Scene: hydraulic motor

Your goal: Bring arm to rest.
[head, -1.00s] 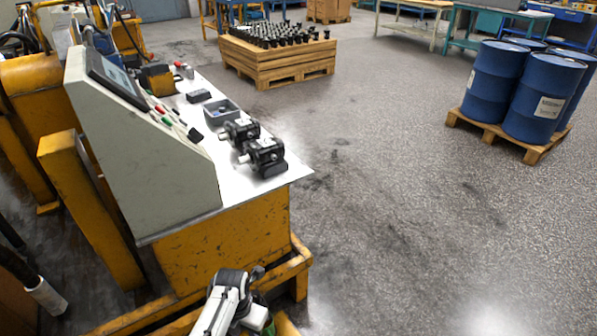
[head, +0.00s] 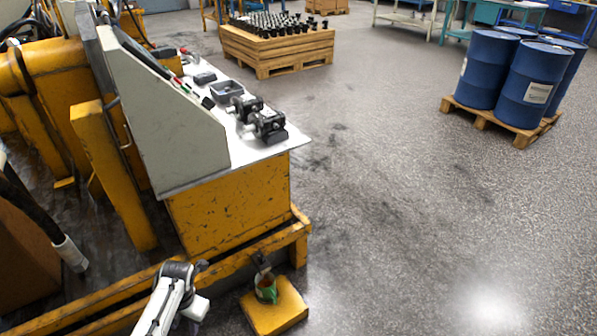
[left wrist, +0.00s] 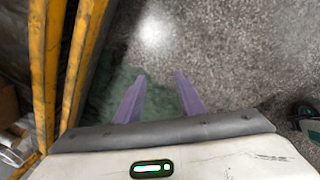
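My left arm comes in at the bottom of the head view, with a dark joint and white links; its gripper (head: 200,268) is small and its fingers cannot be made out there. The gripper is open and empty, low in front of the yellow bench frame. My right arm and gripper are not in view. Two dark hydraulic motors (head: 268,127) sit side by side on the white bench top (head: 281,151), away from the gripper.
A yellow frame rail (head: 245,255) runs close beside my left arm. Blue drums (head: 528,85) on a pallet stand at right, a wooden crate (head: 280,48) at the back. The middle floor is clear.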

